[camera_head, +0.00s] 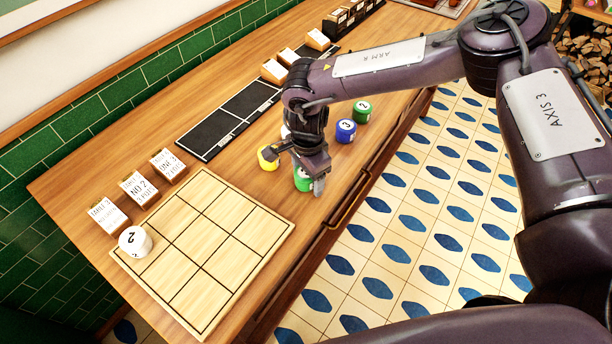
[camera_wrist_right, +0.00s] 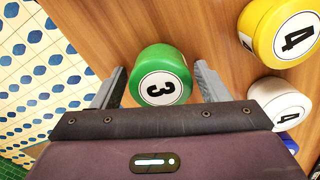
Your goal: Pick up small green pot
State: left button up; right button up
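A green pot (camera_head: 303,181) with a white lid stands on the wooden counter, partly hidden by my right gripper. A second green pot (camera_head: 362,111), marked 2, stands farther back near the counter's right edge. My left gripper is not in view.
A yellow pot (camera_wrist_right: 283,30) and a white pot (camera_wrist_right: 281,103), both marked 4, stand close to my right gripper. A blue pot (camera_head: 346,131) is behind it. A gridded wooden board (camera_head: 262,240) holds a white pot (camera_head: 134,241) marked 2. Label blocks (camera_head: 138,189) stand along the wall side.

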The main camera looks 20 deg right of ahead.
jog(key=c, duration=0.9)
jog(key=shift+c, duration=0.2)
